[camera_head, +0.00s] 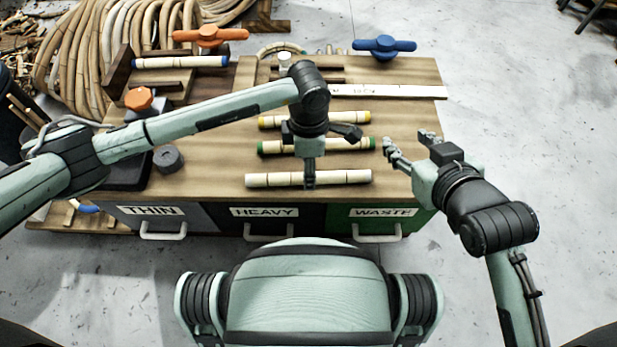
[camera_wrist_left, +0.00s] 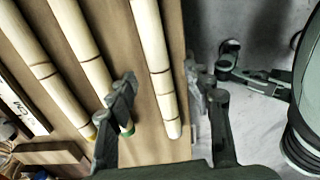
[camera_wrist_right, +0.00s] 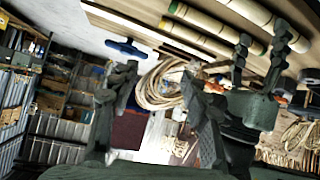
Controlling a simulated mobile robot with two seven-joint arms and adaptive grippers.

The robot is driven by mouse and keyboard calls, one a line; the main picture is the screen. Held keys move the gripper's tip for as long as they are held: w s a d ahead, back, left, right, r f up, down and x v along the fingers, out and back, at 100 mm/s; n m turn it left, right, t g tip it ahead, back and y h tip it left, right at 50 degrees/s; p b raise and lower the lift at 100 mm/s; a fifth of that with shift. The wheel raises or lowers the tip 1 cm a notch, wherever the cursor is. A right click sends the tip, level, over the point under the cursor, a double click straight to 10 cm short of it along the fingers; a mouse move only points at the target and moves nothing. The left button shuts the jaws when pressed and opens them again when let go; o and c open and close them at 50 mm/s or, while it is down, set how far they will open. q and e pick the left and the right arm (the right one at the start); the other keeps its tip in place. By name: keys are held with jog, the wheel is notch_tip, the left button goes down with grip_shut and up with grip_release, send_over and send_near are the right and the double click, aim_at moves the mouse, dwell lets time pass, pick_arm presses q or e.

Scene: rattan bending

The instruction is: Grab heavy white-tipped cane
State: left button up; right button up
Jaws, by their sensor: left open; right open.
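The white-tipped cane (camera_head: 270,180) lies across the front of the wooden table, nearest me. Behind it lie a green-tipped cane (camera_head: 275,146) and a yellow-tipped cane (camera_head: 350,118). My left gripper (camera_head: 309,178) is open over the middle of the white-tipped cane. In the left wrist view, the white-tipped cane (camera_wrist_left: 153,60) runs between the open fingers of the left gripper (camera_wrist_left: 160,88). Whether the fingers touch it, I cannot tell. My right gripper (camera_head: 408,148) is open and empty at the table's right edge; it also shows in the right wrist view (camera_wrist_right: 160,82).
Drawers labelled THIN (camera_head: 150,211), HEAVY (camera_head: 264,212) and WASTE (camera_head: 383,212) are in the table's front. A blue-tipped cane (camera_head: 178,62), an orange clamp handle (camera_head: 210,36), a blue one (camera_head: 384,45) and a white ruler (camera_head: 390,91) are towards the back.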

pick_arm(q)
notch_tip(320, 180, down, 3)
jog(key=shift+f+b, duration=0.1)
jog(key=shift+b, duration=0.75)
pick_arm(e)
jog(key=w+a+r+t+y, duration=0.2)
jog(key=a+r+t, duration=0.3)
jog(key=r, duration=0.4)
jog(key=shift+w+a+n+y, duration=0.3)
jog(key=shift+w+a+y, duration=0.15)
jog(key=shift+a, duration=0.2)
pick_arm(q)
jog(key=shift+c, duration=0.4)
grip_shut()
